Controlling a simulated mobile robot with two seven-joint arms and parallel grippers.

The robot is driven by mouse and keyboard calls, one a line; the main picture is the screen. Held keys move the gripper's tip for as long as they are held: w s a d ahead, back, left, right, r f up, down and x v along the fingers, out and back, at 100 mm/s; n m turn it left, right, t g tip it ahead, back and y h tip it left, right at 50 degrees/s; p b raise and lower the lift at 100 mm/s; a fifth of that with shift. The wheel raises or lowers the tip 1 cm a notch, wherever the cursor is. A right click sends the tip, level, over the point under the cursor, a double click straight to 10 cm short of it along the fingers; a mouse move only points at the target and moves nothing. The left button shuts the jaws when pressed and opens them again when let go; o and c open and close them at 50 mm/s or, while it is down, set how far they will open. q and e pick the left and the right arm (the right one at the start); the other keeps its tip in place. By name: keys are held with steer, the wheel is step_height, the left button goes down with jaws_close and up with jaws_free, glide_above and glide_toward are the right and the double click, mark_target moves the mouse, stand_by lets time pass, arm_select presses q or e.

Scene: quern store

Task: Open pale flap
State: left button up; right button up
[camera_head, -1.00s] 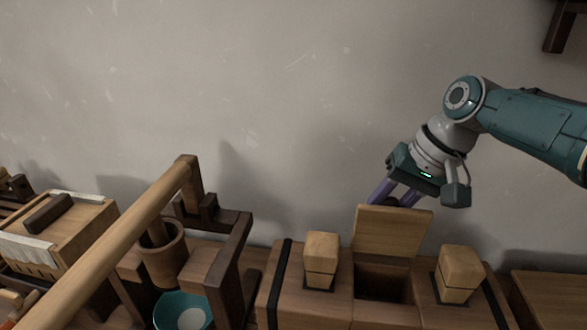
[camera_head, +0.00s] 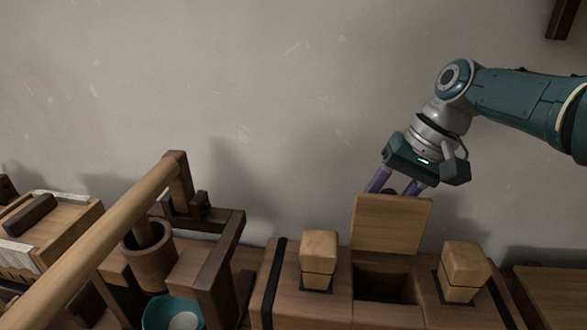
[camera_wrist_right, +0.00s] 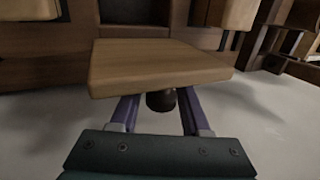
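The pale flap (camera_head: 391,224) is a light wooden board standing raised, close to upright, at the back of a dark square opening (camera_head: 384,284) in a wooden chest (camera_head: 333,310). My right gripper (camera_head: 393,190) is behind the flap, and its purple fingertips are partly hidden by it. In the right wrist view the flap (camera_wrist_right: 155,66) lies across the ends of the fingers (camera_wrist_right: 158,106). The fingers are apart, with a dark knob (camera_wrist_right: 161,100) between them and a gap on each side. I cannot tell whether the fingertips touch the flap. My left gripper is not in view.
Pale blocks stand on the chest left (camera_head: 319,259) and right (camera_head: 464,271) of the opening. To the left are a dark wooden frame with a long pole (camera_head: 100,245), a wooden cup (camera_head: 150,262) and a teal bowl (camera_head: 172,314). A plain wall is close behind.

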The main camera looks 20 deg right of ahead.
steer(key=shift+o, duration=1)
steer(key=p+v, duration=0.3)
steer(key=v, duration=0.6)
steer(key=shift+s+d+r+p, duration=0.15)
steer(key=shift+r+p, duration=0.15)
steer(key=shift+r, duration=0.2)
steer(key=shift+r, duration=0.1)
